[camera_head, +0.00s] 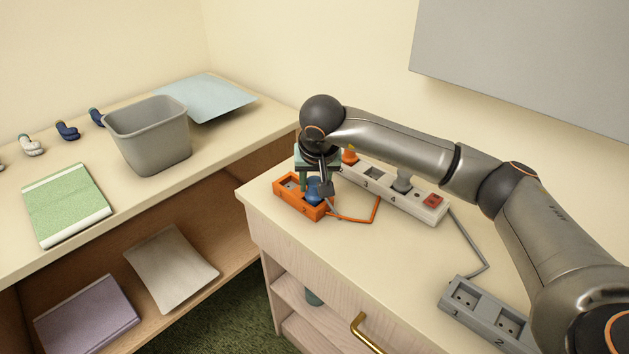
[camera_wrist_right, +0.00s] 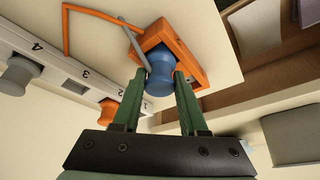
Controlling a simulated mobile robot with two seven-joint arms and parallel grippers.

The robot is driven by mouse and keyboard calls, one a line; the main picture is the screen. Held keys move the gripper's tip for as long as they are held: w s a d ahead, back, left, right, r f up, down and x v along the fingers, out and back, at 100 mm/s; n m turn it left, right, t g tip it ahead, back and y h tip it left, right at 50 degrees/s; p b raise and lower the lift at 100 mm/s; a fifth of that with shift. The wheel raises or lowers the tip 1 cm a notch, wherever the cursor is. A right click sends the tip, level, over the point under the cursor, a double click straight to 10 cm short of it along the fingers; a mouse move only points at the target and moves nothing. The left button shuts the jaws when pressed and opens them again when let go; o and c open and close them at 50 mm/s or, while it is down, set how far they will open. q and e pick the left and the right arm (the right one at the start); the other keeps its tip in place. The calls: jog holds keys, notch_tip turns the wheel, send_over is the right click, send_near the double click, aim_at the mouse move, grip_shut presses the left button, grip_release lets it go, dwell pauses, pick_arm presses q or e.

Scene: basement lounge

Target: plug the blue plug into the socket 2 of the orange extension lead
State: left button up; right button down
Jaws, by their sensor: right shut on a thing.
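The orange extension lead (camera_head: 284,201) lies near the left end of the cabinet top. The blue plug (camera_head: 314,187) is upright at the lead's right-hand socket; its left-hand socket shows empty. My right gripper (camera_head: 314,194) reaches down from above and is shut on the blue plug. In the right wrist view the blue plug (camera_wrist_right: 159,59) is between the green fingers (camera_wrist_right: 160,80), against the orange lead (camera_wrist_right: 197,72). I cannot tell whether its pins are fully in, as its underside is hidden. My left gripper is not in view.
A white extension lead (camera_head: 415,204) behind holds an orange plug (camera_head: 349,155) and a grey plug (camera_head: 402,181). A grey extension lead (camera_head: 483,318) lies at the front right. A grey bin (camera_head: 150,138) stands on the left shelf. The cabinet's middle is clear.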

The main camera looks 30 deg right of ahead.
dwell(0.3)
jog(key=c, duration=0.7)
grip_release()
jog(key=o, duration=0.3)
jog(key=shift+o, duration=0.2)
jog(key=v, duration=1.2)
jog(key=shift+r, duration=0.25)
jog(key=shift+s+f, duration=0.1)
